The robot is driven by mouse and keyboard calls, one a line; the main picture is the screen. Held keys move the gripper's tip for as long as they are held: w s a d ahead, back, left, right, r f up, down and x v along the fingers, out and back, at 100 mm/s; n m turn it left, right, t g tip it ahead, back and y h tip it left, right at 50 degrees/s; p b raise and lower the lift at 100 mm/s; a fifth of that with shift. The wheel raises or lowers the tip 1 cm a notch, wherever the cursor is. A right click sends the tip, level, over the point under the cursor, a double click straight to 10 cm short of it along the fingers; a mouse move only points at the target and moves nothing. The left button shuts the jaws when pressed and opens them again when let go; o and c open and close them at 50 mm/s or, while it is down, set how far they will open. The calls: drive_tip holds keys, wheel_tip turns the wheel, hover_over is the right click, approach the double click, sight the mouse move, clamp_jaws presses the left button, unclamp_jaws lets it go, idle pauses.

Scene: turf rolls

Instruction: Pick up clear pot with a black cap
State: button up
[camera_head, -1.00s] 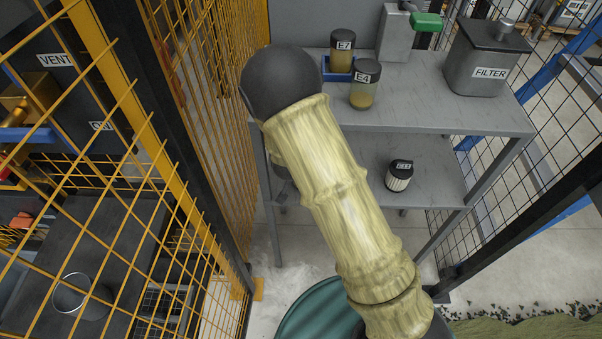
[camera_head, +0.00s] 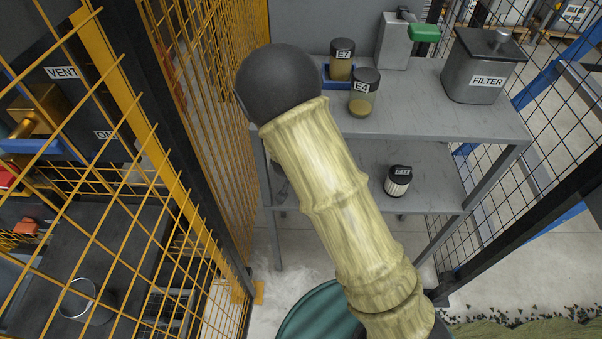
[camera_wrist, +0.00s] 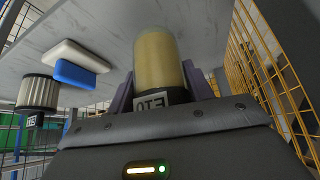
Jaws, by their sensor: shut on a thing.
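In the wrist view my gripper (camera_wrist: 163,82) is shut on a clear pot (camera_wrist: 160,58) with yellowish contents. The pot's dark cap end, with a white label whose lettering is hard to read, sits low between the purple fingers. In the head view my arm hides my gripper and this pot. Two similar black-capped pots stand on the upper board of the grey shelf: E4 (camera_head: 361,104), partly filled with yellow, and E7 (camera_head: 341,68), in a blue holder (camera_head: 330,80).
A ribbed white canister with a black cap (camera_head: 398,185) stands on the lower board. A grey FILTER box (camera_head: 482,65) and a grey unit with a green part (camera_head: 424,33) stand on the upper board (camera_head: 430,115). Yellow mesh fencing (camera_head: 215,130) rises close at left.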

drive_tip(key=s+a, duration=0.4)
drive_tip(key=s, duration=1.3)
drive_tip(key=shift+s, duration=0.3)
drive_tip(key=shift+w+r, duration=0.1)
